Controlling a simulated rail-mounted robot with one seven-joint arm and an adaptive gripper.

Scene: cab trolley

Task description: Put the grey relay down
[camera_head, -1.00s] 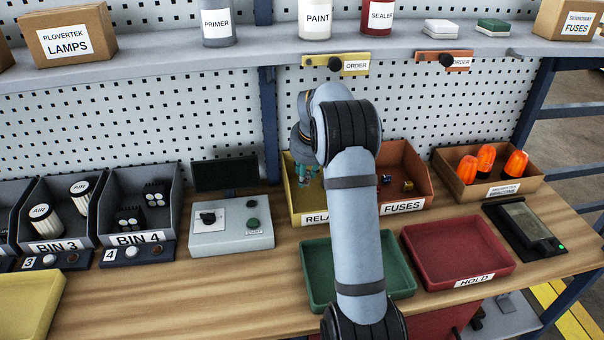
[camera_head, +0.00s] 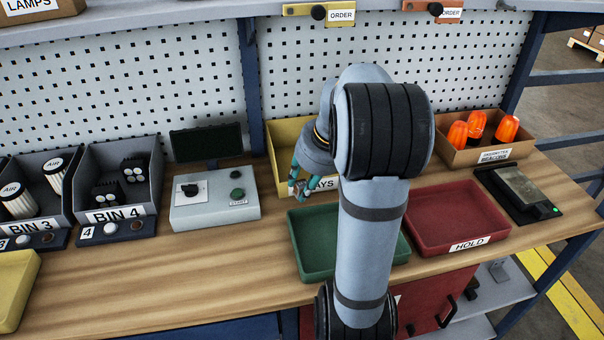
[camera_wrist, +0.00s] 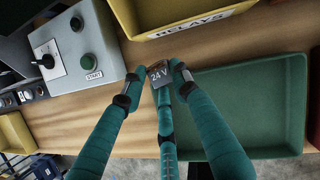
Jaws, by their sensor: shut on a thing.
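The grey relay (camera_wrist: 159,76), marked "24 V", sits between the teal fingers of my gripper (camera_wrist: 154,86) in the wrist view. My gripper also shows in the head view (camera_head: 303,188), partly behind my arm, with the relay at its tips. It is shut on the relay. In the wrist view they appear over bare wood between the yellow RELAYS bin (camera_wrist: 140,26) and the green tray (camera_wrist: 285,105), near the tray's upper left corner. The green tray (camera_head: 300,262) looks empty where it shows. The exact height of the relay above the table is unclear.
A grey control box (camera_head: 214,205) with a START button stands to the left. The red HOLD tray (camera_head: 455,200) is empty at the right, beside a dark flat device (camera_head: 522,193). Bare wood (camera_head: 190,265) lies at the front left. My arm hides the fuses bin.

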